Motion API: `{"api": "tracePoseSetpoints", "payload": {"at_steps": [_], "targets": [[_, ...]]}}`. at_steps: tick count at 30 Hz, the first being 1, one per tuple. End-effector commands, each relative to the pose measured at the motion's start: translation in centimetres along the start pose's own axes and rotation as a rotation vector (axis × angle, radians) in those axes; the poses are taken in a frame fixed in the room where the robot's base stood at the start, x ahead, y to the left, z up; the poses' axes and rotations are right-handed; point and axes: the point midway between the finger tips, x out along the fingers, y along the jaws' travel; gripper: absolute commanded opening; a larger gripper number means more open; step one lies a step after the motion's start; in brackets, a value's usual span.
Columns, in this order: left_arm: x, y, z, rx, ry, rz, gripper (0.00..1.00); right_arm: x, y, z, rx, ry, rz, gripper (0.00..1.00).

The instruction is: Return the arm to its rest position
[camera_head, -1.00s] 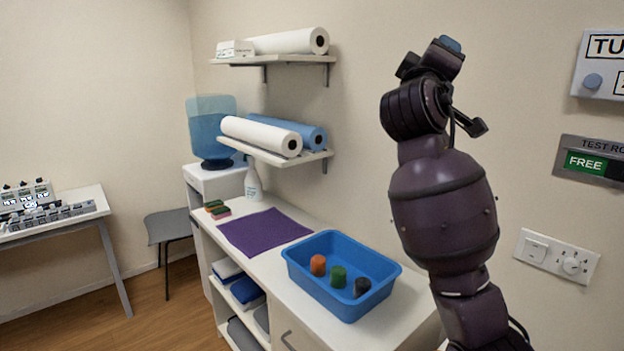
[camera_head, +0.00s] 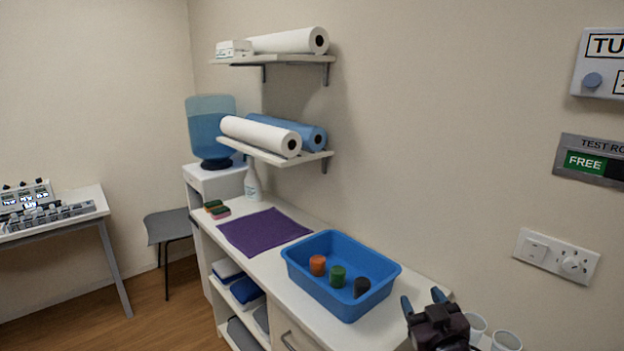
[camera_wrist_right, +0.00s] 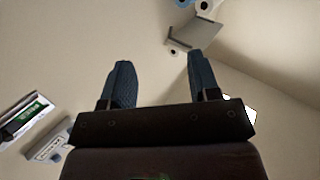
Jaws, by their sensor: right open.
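My right gripper (camera_head: 422,300) is low at the bottom right of the head view, beside the right end of the counter. Its two blue fingers stand apart with nothing between them. In the right wrist view the same gripper (camera_wrist_right: 160,85) shows its fingers spread, with only wall and shelf behind them. Most of my right arm is out of the head view below. My left gripper is not in view.
A blue tray (camera_head: 330,303) with orange, green and dark pieces stands on the white counter (camera_head: 278,268), left of the gripper. White cups (camera_head: 506,341) stand close on its right. Wall shelves (camera_head: 262,152) hold rolls.

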Motion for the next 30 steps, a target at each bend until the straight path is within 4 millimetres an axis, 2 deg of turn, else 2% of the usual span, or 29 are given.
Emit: {"api": "tracePoseSetpoints", "payload": {"at_steps": [1,6,12,15,18,22,25,30], "targets": [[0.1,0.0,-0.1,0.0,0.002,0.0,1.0,-1.8,-0.2,2.5,0.028,-0.04,-0.006,0.56],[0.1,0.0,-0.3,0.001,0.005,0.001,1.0,-7.4,-0.8,9.4,0.094,-0.169,-0.014,0.56],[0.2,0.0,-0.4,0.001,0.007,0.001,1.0,-15.4,-1.3,16.7,0.133,-0.352,-0.004,0.56],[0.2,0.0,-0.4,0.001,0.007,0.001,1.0,-19.5,-1.6,19.7,0.142,-0.438,0.005,0.56],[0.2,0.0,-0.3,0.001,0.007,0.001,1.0,-22.9,-1.8,21.9,0.149,-0.508,0.012,0.56],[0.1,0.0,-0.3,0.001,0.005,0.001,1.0,-25.8,-1.9,23.4,0.154,-0.565,0.02,0.56],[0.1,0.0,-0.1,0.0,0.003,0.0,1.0,-26.8,-1.9,23.9,0.156,-0.584,0.022,0.56],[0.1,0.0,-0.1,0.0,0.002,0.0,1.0,-26.9,-1.9,24.0,0.156,-0.585,0.022,0.56]]}}
